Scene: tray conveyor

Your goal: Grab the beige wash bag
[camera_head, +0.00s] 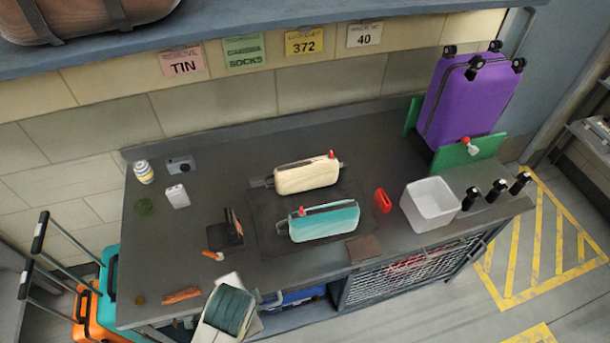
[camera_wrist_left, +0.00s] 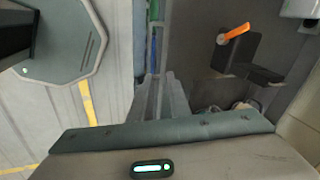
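The beige wash bag (camera_head: 307,176) lies on the dark mat in the middle of the dark worktop, with a red tag at its upper right. A teal wash bag (camera_head: 325,223) lies just in front of it, also with a red tag. My left arm shows at the bottom of the head view, at the worktop's front edge, well apart from both bags. My left gripper (camera_wrist_left: 160,98) shows in the left wrist view with its fingers close together; whether a gap remains is unclear. Neither bag is visible there. My right gripper is not in view.
A black stand (camera_head: 226,236) with an orange-handled item is left of the mat (camera_head: 265,225). A red item (camera_head: 383,201) and a white bin (camera_head: 430,204) are right. A purple suitcase (camera_head: 470,98) stands at the back right. The worktop behind the beige bag is clear.

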